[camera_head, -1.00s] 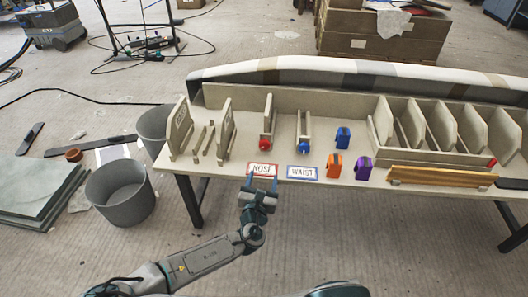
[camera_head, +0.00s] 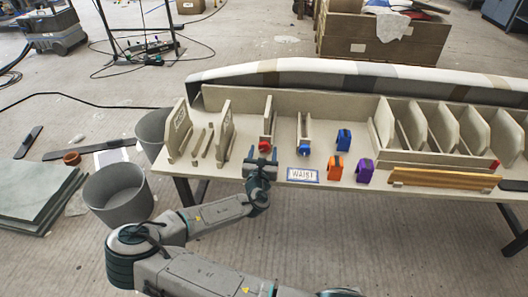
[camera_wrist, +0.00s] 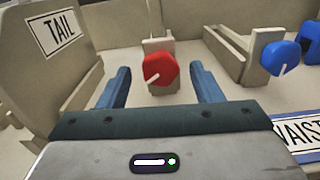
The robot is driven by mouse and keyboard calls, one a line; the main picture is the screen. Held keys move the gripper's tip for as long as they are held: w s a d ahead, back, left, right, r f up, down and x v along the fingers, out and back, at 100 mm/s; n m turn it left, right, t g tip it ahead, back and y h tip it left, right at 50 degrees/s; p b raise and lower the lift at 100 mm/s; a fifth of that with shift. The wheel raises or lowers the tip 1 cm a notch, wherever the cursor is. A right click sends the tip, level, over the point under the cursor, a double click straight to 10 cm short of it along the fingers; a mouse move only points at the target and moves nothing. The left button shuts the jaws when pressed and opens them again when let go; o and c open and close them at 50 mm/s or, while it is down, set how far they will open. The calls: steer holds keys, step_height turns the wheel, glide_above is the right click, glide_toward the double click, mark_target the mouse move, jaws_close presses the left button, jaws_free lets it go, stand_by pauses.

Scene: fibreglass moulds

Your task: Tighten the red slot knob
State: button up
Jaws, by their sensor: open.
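The red slot knob (camera_wrist: 159,73) sits on the front end of a beige slot fixture (camera_wrist: 157,28) in the wrist view, with a white pointer line angled to its lower left. In the head view the red knob (camera_head: 264,146) is just beyond my gripper. My gripper (camera_wrist: 161,88) is open, its two blue fingers apart on either side of the knob, lower in the picture. I see no contact with the knob. My gripper (camera_head: 261,160) hides most of the NOSE label in the head view.
A blue knob (camera_head: 306,148) is on the neighbouring slot to the right, above the WAIST label (camera_head: 303,175). Blue (camera_head: 343,139), orange (camera_head: 336,168) and purple (camera_head: 365,170) clamp-like pieces stand farther right. The TAIL panel (camera_wrist: 55,50) rises to the left.

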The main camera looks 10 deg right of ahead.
steer(key=shift+w+d, duration=0.25)
steer(key=shift+w, duration=0.45)
steer(key=c, duration=1)
steer(key=shift+m, duration=0.3)
steer(key=shift+m+b, duration=0.3)
steer(key=shift+m, duration=2.4)
steer(key=o, duration=1)
